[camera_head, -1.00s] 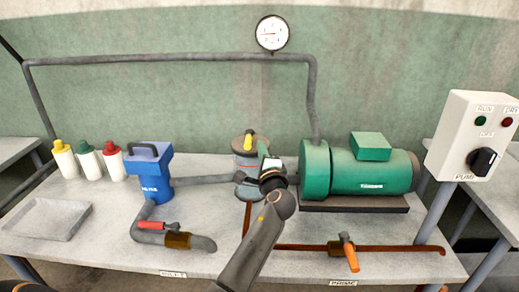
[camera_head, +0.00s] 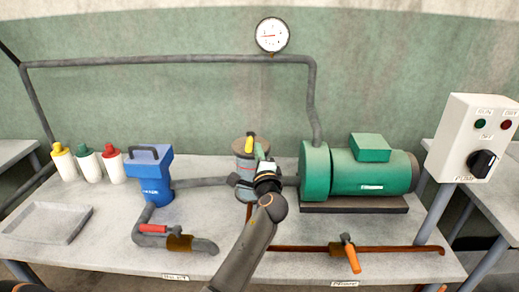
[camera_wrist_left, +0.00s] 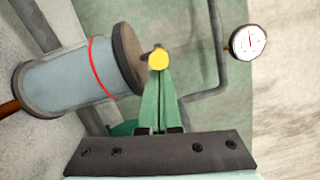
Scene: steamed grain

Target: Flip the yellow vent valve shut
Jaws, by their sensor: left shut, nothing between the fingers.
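The yellow vent valve (camera_head: 250,141) sits on top of a grey cylinder with a red band (camera_head: 244,164), between the blue unit and the green pump. In the left wrist view, the valve's yellow handle (camera_wrist_left: 158,61) shows end-on, beside the dark lid of the cylinder (camera_wrist_left: 70,75). My left gripper (camera_head: 260,151) has green fingers and is just to the right of the valve in the head view. Its fingers (camera_wrist_left: 160,80) are shut and empty, with the tips at the yellow handle. I cannot tell whether they touch. My right gripper is not in view.
The green pump (camera_head: 358,170) stands close on the right. A blue unit (camera_head: 150,175), several bottles and a grey tray (camera_head: 47,222) are on the left. An orange-handled valve (camera_head: 350,252) is at the front. A gauge (camera_head: 272,34) hangs above.

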